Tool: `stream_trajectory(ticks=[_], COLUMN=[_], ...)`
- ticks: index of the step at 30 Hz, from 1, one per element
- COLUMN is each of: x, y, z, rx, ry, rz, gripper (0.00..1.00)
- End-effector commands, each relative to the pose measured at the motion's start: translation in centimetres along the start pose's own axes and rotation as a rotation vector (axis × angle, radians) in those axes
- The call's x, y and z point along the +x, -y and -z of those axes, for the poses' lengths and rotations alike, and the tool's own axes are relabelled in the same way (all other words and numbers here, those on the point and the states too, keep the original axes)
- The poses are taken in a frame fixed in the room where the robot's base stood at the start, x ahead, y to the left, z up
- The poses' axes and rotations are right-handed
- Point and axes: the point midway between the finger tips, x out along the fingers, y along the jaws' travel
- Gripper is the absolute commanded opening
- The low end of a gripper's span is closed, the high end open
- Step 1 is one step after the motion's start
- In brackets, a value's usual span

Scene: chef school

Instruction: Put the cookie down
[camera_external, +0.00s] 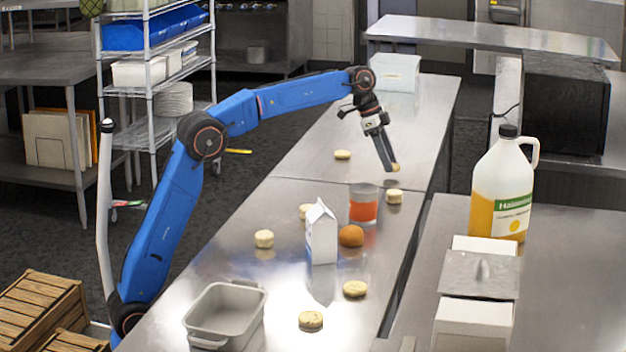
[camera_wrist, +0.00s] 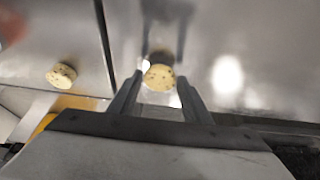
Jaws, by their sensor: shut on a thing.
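My gripper (camera_external: 391,166) is shut on a cookie (camera_external: 396,168) and points down over the steel counter (camera_external: 300,190). In the wrist view the round, pale, dark-speckled cookie (camera_wrist: 160,77) sits between the two fingertips. The cookie appears held above the counter, with a dark reflection or shadow below it, close to the seam between two counter sections. Another cookie (camera_external: 394,196) lies on the counter just nearer the camera than my gripper; a loose cookie (camera_wrist: 61,76) also shows left of the seam in the wrist view.
More cookies (camera_external: 264,239) lie scattered on the counter. A glass of orange-red drink (camera_external: 363,205), an orange (camera_external: 351,236), a white carton (camera_external: 321,235) and a grey tray (camera_external: 225,312) stand nearer. A cookie (camera_external: 342,154) lies left of my gripper. The far counter section is mostly clear.

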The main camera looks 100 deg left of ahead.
Motion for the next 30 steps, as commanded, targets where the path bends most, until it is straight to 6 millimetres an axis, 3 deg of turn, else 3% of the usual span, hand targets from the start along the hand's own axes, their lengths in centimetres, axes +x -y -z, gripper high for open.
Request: stream_trajectory(ticks=[5, 17, 18, 19, 30], x=[1.4, 1.8, 1.7, 1.7, 1.5], y=[0.0, 0.0, 0.0, 0.0, 0.0], z=[-0.6, -0.7, -0.7, -0.7, -0.6], rx=[0.001, 0.001, 0.001, 0.001, 0.001], ry=[-0.001, 0.0, -0.001, -0.001, -0.001], rz=[0.0, 0.0, 0.0, 0.0, 0.001], gripper=[0.2, 0.2, 0.54, 0.61, 0.63])
